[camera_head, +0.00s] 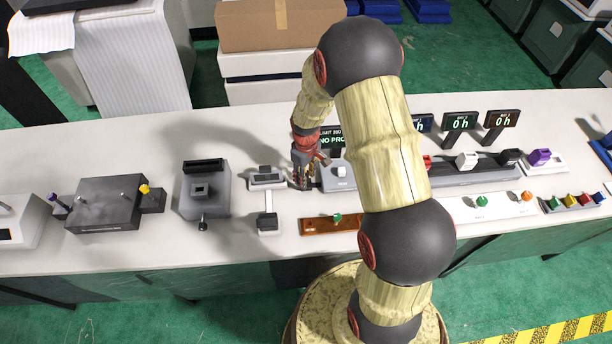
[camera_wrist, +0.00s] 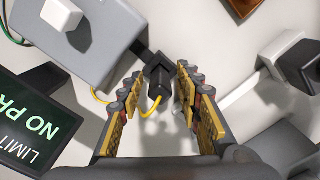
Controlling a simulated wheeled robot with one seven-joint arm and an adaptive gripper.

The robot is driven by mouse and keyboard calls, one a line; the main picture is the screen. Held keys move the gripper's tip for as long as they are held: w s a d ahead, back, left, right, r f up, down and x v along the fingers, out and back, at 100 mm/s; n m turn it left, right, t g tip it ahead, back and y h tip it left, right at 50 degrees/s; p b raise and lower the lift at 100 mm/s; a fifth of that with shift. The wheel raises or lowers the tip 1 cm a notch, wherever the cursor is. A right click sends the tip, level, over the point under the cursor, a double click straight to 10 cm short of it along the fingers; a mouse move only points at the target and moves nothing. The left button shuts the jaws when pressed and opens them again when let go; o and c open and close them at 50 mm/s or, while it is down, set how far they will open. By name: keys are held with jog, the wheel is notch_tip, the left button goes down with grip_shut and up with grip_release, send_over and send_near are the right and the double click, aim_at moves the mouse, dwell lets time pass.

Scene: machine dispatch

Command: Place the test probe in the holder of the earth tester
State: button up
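The earth tester is a grey box with a white knob (camera_head: 340,177), and it fills the upper left of the wrist view (camera_wrist: 95,35). Its dark display (camera_wrist: 35,125) reads in part "LIMIT" and "NO PR". A black test probe (camera_wrist: 157,90) with a yellow cable is at the tester's side, at the end of a short black arm (camera_wrist: 143,53) that looks like the holder. I cannot tell whether it is fully seated. My gripper (camera_wrist: 160,88) is open around the probe, with a clear gap at the right finger. In the head view my gripper (camera_head: 304,180) is left of the tester.
A white and grey device with a lever (camera_head: 268,178) stands close left of my gripper. A brown board with a green knob (camera_head: 325,226) lies in front. Several other devices line the table left and right, including a grey box (camera_head: 205,190).

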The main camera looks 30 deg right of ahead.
notch_tip(320, 180, up, 12)
jog(key=shift+r+p, duration=0.15)
jog(key=shift+p, duration=0.75)
jog(key=s+a+r+m+t, duration=0.1)
jog(key=s+a+r, duration=0.25)
jog(key=r, duration=0.55)
jog(key=s+a+r+m+t, duration=0.1)
jog(key=s+a+r+t, duration=0.2)
jog(key=r, duration=0.7)
jog(key=s+a+r+m, duration=0.1)
jog(key=s+a+r, duration=0.1)
jog(key=s, duration=0.5)
jog(key=s+a+r+m+t, duration=0.1)
jog(key=s+r, duration=0.4)
jog(key=s, duration=0.3)
jog(key=shift+a+r+t, duration=0.25)
jog(key=shift+a+t, duration=0.05)
jog(key=shift+a, duration=0.1)
notch_tip(320, 180, down, 6)
jog(key=b, duration=0.6)
jog(key=shift+f, duration=0.25)
